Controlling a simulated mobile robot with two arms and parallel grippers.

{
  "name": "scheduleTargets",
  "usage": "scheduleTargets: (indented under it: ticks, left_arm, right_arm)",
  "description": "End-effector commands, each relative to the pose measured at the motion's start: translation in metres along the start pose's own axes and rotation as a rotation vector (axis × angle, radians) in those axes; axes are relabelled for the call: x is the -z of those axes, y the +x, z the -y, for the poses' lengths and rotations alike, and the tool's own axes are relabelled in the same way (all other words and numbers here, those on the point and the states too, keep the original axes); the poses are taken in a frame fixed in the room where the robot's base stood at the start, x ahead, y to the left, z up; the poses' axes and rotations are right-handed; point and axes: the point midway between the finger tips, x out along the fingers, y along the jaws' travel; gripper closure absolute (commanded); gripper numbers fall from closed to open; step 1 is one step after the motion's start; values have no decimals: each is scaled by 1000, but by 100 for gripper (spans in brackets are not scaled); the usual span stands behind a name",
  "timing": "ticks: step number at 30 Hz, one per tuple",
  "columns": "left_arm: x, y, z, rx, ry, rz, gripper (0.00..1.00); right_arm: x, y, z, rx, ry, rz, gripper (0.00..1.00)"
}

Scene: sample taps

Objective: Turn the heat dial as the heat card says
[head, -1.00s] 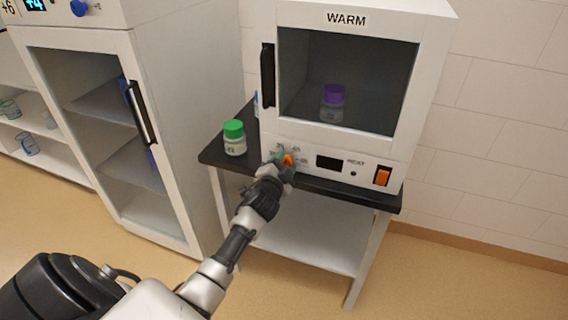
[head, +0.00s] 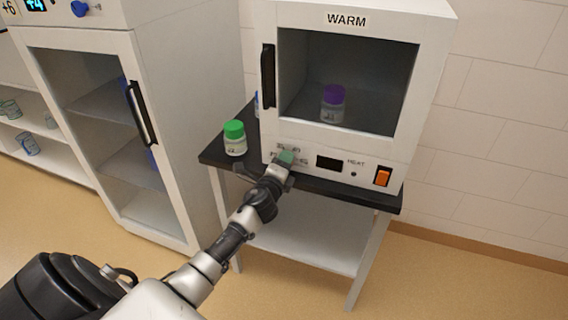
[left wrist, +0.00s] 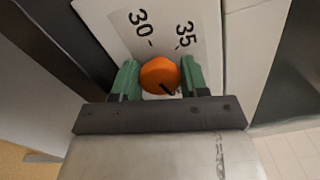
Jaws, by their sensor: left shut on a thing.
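The orange heat dial (left wrist: 159,74) sits on the front panel of the white WARM cabinet (head: 432,80). My left gripper (left wrist: 159,80) is shut on it, with a green fingertip on each side. The dial's dark mark points down and right in the left wrist view. The scale (left wrist: 160,28) there shows 30 and 35; the rest is out of that view or covered. In the head view my left gripper (head: 285,158) hides the dial. I do not see a heat card. My right gripper is not in view.
A green-capped jar (head: 234,138) stands on the black tabletop (head: 216,158) left of the cabinet. A purple-capped jar (head: 333,103) is behind the cabinet's door. A dark display (head: 328,163) and an orange switch (head: 382,176) sit right of the dial. A fridge (head: 190,120) stands at left.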

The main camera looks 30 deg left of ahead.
Motion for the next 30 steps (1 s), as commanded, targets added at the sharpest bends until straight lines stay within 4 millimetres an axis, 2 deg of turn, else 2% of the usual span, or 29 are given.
scheduleTargets:
  ticks: [12,30]
  left_arm:
    - [1,0,-1,-3,231,-2,80]
    - [1,0,-1,-4,279,-2,80]
  right_arm:
    - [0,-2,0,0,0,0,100]
    - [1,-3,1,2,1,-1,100]
